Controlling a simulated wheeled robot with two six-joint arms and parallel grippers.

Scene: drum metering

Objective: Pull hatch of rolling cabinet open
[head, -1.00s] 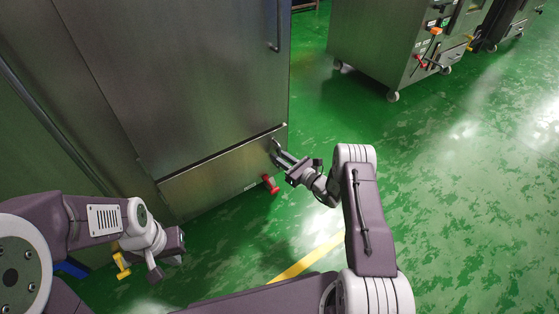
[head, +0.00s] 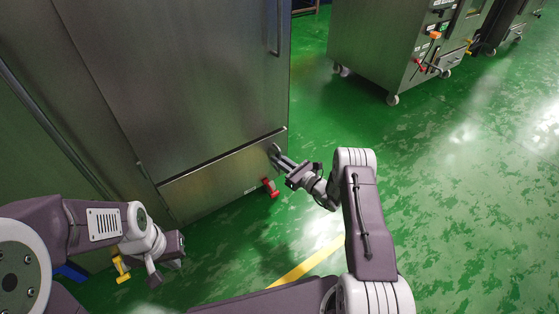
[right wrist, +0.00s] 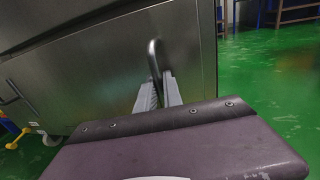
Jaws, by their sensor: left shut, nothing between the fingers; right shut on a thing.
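The rolling cabinet (head: 190,75) is a tall brushed-metal box at the left and middle of the head view. Its hatch (head: 215,178) is the low metal panel under a slanting dark seam. I cannot tell whether the hatch stands slightly out. A curved metal handle (right wrist: 153,58) rises from the hatch near its right end. My right gripper (head: 278,157) is shut on this handle; its fingers (right wrist: 158,92) also show in the right wrist view. My left gripper (head: 166,271) is shut and empty, low at the left, in front of the cabinet's foot and away from the hatch.
A red caster part (head: 270,187) shows under the cabinet's right corner, and a yellow one (head: 122,268) near my left gripper. Another metal cabinet (head: 385,45) on wheels stands at the back right. The green floor (head: 470,210) at the right is clear.

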